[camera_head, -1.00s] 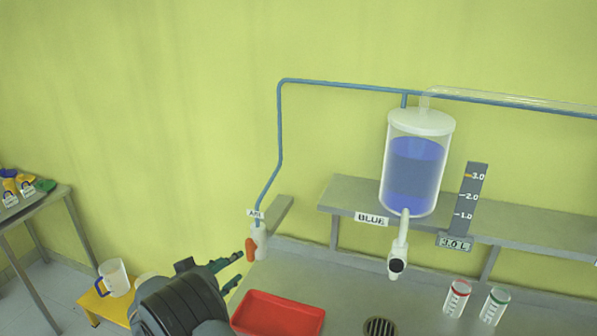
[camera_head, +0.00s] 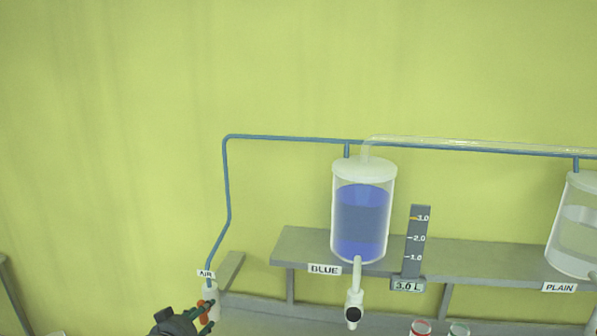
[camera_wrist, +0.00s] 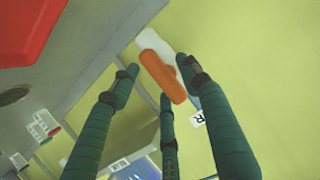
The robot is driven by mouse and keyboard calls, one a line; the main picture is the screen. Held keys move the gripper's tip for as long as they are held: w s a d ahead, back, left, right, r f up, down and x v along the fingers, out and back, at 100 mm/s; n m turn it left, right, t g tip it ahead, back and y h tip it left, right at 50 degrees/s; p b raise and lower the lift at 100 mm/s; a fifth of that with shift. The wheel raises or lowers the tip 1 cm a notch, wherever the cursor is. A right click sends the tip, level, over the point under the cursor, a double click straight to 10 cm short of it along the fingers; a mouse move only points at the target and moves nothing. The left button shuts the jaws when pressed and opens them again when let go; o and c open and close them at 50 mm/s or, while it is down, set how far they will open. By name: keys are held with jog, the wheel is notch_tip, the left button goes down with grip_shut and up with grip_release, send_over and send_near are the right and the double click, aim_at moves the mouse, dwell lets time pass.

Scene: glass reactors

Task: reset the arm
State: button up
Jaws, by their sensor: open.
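My gripper (camera_head: 207,318) is at the lower left of the head view, beside the air valve (camera_head: 211,292) with its orange handle (camera_head: 204,312). In the wrist view, three dark green fingers are spread open. The orange handle (camera_wrist: 162,76) and the white valve body (camera_wrist: 153,42) show between and beyond the fingertips. Whether a finger touches the handle I cannot tell. Most of my arm is below the head view's lower edge.
The blue tank (camera_head: 361,215) stands on a grey shelf (camera_head: 460,262) behind a white tap (camera_head: 354,309). A plain tank (camera_head: 577,235) is at the right. A blue pipe (camera_head: 280,137) runs above. A red tray (camera_wrist: 28,28) shows in the wrist view.

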jog(key=v, duration=1.1)
jog(key=x, duration=1.1)
jog(key=shift+f, duration=0.15)
jog(key=shift+w+f+m+y+b, duration=0.1)
jog(key=shift+f+m+y+b, duration=0.15)
jog(key=shift+b, duration=0.55)
jog(key=shift+d+m+b, duration=0.1)
jog(key=shift+m+b, duration=0.15)
jog(key=shift+b, duration=0.2)
jog(key=shift+r+m+y+b, duration=0.3)
jog(key=shift+y+b, duration=0.05)
jog(key=shift+b, duration=0.1)
